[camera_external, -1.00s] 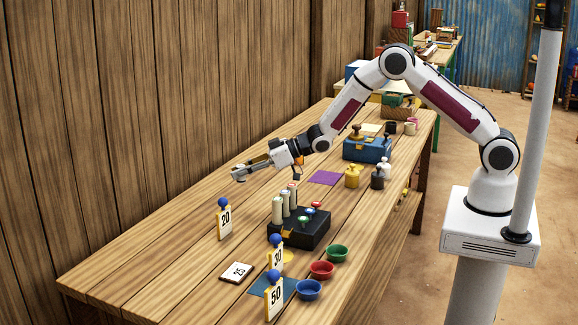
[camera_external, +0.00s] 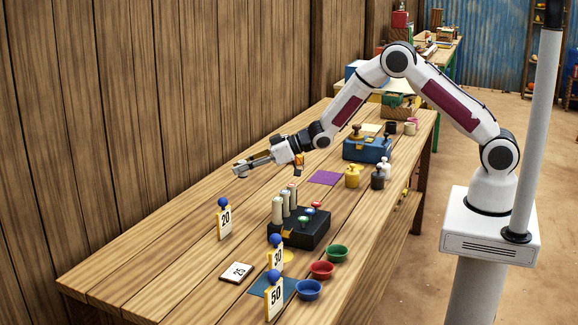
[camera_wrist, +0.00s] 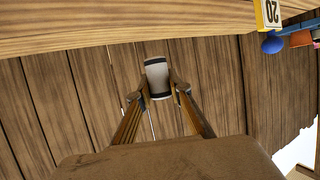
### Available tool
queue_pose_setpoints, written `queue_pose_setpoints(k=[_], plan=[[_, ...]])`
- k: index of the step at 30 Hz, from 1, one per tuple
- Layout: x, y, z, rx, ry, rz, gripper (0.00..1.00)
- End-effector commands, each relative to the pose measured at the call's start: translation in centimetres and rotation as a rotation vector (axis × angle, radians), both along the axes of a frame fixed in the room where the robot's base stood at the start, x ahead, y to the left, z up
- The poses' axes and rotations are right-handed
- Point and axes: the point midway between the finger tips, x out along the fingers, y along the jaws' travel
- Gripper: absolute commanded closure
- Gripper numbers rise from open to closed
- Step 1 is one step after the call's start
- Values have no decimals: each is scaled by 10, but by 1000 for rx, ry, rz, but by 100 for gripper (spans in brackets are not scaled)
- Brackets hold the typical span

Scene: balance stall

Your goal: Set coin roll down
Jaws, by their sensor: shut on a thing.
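My gripper (camera_external: 241,170) is over the far side of the wooden table, near the plank wall. In the wrist view its two fingertips (camera_wrist: 158,90) are shut on a coin roll (camera_wrist: 158,77), a pale cylinder with dark ends. The roll shows against the wall planks there, and a gap to the table cannot be judged. In the external view the roll is small at the fingertips and hard to make out. A black stand (camera_external: 304,231) to the right and nearer holds several upright pale rolls (camera_external: 285,205) and coloured-topped pieces.
The number 20 sign (camera_external: 224,219) with a blue ball stands nearer than my gripper; it also shows in the wrist view (camera_wrist: 270,15). Bare table surrounds the gripper.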

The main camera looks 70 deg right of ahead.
Motion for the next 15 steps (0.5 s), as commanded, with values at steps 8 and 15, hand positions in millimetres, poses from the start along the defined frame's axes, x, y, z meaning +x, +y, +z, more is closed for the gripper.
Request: queue_pose_setpoints(k=[8, 15], plan=[[11, -69, -1, 1, -2, -78, 100], [16, -141, -1, -1, -2, -111, 100]])
